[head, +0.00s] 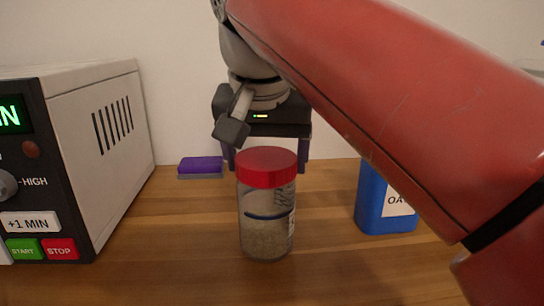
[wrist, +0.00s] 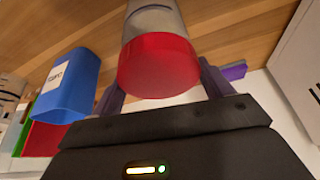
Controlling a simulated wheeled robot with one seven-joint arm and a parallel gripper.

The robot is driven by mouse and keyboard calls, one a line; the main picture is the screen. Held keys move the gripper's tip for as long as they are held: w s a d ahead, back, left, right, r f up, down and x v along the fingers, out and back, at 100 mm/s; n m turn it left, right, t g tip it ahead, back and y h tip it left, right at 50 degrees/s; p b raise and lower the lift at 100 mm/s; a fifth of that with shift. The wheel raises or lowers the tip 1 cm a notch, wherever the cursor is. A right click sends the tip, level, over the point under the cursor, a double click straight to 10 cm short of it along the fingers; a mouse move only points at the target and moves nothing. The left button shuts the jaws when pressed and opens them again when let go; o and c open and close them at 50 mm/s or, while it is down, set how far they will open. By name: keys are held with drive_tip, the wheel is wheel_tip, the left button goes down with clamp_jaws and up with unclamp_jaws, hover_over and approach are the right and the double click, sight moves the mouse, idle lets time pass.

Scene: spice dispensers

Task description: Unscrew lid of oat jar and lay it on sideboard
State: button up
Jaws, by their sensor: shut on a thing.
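The clear jar (head: 265,225) stands upright on the wooden sideboard, partly filled with pale grains. Its red lid (head: 266,168) sits on top, and the lid (wrist: 158,65) also fills the middle of the wrist view. My gripper (head: 266,158) comes from behind and above, with one finger on each side of the lid. In the wrist view my gripper (wrist: 160,78) is shut on the red lid. In the head view the lid hides part of the fingers. The lid looks level and seated on the jar.
A blue container (head: 371,207) with a label starting "OA" stands to the right, partly behind my red arm. A microwave (head: 95,150) stands at the left. A purple sponge (head: 201,165) lies at the back. The wooden sideboard (head: 170,235) is clear left of the jar.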

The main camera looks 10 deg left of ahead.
sight(265, 157)
drive_tip(key=n+y, duration=0.1)
drive_tip(key=n, duration=0.2)
drive_tip(key=n+y, duration=0.1)
drive_tip(key=n, duration=0.3)
drive_tip(key=shift+a+g, duration=0.1)
drive_tip(key=shift+g, duration=0.3)
drive_tip(key=shift+y, duration=0.3)
drive_tip(key=n+g+p, duration=0.1)
drive_tip(key=n, duration=0.2)
drive_tip(key=shift+r+n+y, duration=0.15)
drive_tip(key=shift+n+y, duration=0.15)
drive_tip(key=shift+y, duration=0.1)
drive_tip(key=o, duration=0.3)
drive_tip(key=shift+c, duration=1)
drive_tip(key=shift+r+p, duration=0.4)
drive_tip(key=shift+r, duration=0.55)
drive_tip(key=shift+r, duration=2)
